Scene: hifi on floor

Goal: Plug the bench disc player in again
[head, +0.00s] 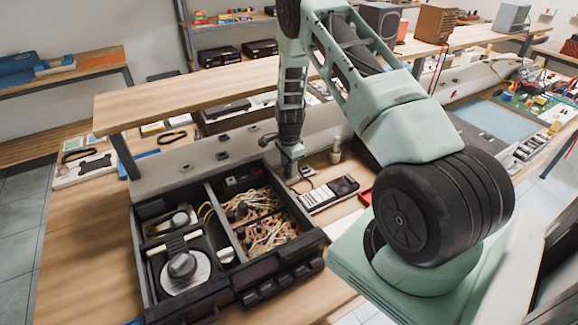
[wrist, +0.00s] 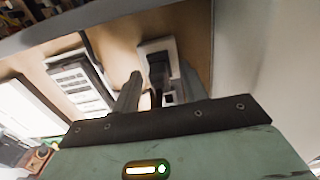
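The disc player (head: 180,266) is an open black chassis on the bench at lower left in the head view, with a round disc mechanism and bundled wires inside. My gripper (head: 292,172) points down just behind its back right corner, near the upright back panel. In the wrist view my gripper (wrist: 157,85) has its two fingers apart. A dark block (wrist: 158,72) on a light grey piece lies between or beyond them; I cannot tell whether it is the plug, or whether the fingers touch it. No cord can be followed clearly from the player.
The back panel (head: 150,178) carries several small dark sockets, and a dark fitting (head: 268,140) sticks out near my gripper. A wooden shelf (head: 200,88) overhangs it. A black and white keypad-like device (head: 330,193) lies right of the player. My arm covers the bench's right part.

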